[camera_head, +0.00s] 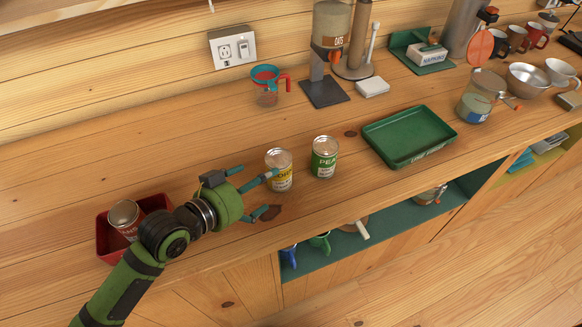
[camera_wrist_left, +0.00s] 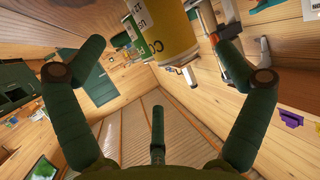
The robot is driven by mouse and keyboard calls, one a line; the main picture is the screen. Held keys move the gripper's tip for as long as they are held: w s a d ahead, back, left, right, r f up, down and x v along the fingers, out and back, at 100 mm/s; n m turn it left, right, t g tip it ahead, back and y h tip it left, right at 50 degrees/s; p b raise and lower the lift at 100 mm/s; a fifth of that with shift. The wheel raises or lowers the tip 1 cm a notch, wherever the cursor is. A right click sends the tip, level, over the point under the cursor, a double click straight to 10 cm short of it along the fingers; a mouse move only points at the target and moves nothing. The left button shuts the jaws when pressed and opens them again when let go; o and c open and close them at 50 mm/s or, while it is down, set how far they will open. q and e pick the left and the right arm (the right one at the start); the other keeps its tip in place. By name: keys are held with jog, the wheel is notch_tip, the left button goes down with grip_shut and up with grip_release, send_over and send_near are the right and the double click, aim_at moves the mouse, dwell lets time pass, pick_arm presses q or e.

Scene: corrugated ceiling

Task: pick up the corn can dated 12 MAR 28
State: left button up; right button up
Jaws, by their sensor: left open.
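A yellow-labelled can (camera_head: 280,172), apparently corn, stands upright on the wooden counter. In the left wrist view the yellow can (camera_wrist_left: 165,28) shows upside down at the top, between my fingers, with part of its lettering visible; I cannot read a full date. A green pea can (camera_head: 325,158) stands upright just right of it. My left gripper (camera_head: 272,193) is open beside the yellow can, its fingers pointing at it; it also shows open in the left wrist view (camera_wrist_left: 157,48). I cannot tell whether a finger touches the can. My right gripper is not in view.
A red tray (camera_head: 104,240) at the left holds another can (camera_head: 124,217), partly behind my arm. An empty green tray (camera_head: 408,136) lies right of the pea can. The counter's front edge is close to my gripper.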

aim_at(275, 177)
pick_arm(q)
jog(key=shift+d+f, duration=0.25)
jog(key=p+x, duration=0.2)
jog(key=x, duration=0.3)
jog(key=shift+w+d+f, duration=0.2)
jog(key=shift+w, duration=0.15)
jog(key=shift+w+d+f, duration=0.2)
jog(key=shift+w+f, duration=0.05)
jog(key=shift+r, duration=0.1)
jog(key=c, duration=1.4)
